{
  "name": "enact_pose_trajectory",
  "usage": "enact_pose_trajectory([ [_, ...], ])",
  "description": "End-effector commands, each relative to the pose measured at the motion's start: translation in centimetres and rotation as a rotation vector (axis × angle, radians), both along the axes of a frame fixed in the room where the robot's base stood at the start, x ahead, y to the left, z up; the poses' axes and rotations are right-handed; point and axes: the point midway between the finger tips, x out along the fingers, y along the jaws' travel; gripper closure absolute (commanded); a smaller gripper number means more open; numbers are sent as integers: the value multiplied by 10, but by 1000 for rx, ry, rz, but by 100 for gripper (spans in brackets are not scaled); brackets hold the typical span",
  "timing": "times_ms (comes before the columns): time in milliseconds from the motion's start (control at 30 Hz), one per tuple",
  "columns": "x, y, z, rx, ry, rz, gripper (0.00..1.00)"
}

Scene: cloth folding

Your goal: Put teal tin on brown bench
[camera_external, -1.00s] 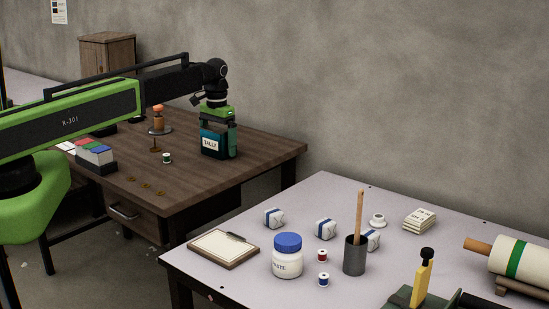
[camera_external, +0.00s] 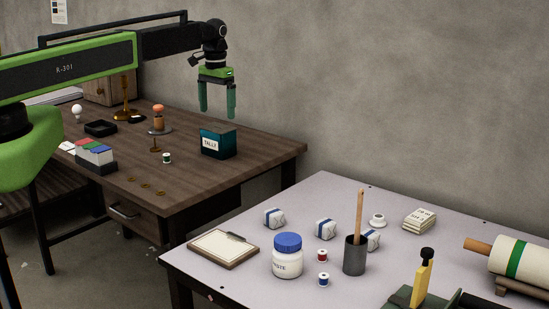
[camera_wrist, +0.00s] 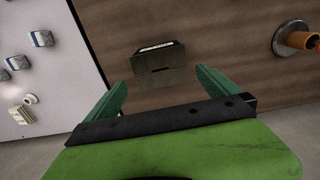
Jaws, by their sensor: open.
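The teal tin (camera_external: 218,143), with a white "TALLY" label, stands upright on the brown bench (camera_external: 250,165) near its far right part. It also shows from above as a dark box in the wrist view (camera_wrist: 159,64). My gripper (camera_external: 217,114) is open and empty, raised above the tin with its green fingers pointing down. In the wrist view the fingers (camera_wrist: 160,82) are spread wide, with the tin ahead between them and apart from both.
On the bench, a round stand with an orange-brown top (camera_external: 158,120), a spool (camera_external: 167,158) and a box of coloured cards (camera_external: 95,154) stand left of the tin. The pale table (camera_external: 205,275) at the right holds a white jar (camera_external: 287,257) and several small items.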

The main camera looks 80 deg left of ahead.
Motion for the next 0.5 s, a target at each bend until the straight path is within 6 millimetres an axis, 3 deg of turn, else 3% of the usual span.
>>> enact_pose_trajectory([
  [300, 0, -1, 1, 0, 0, -1, 0],
  [367, 5, -10, 1, 0, 0, -14, 0],
  [467, 30, -62, 1, -1, -1, -84, 0],
  [500, 44, -98, 1, -1, -1, -131, 0],
])
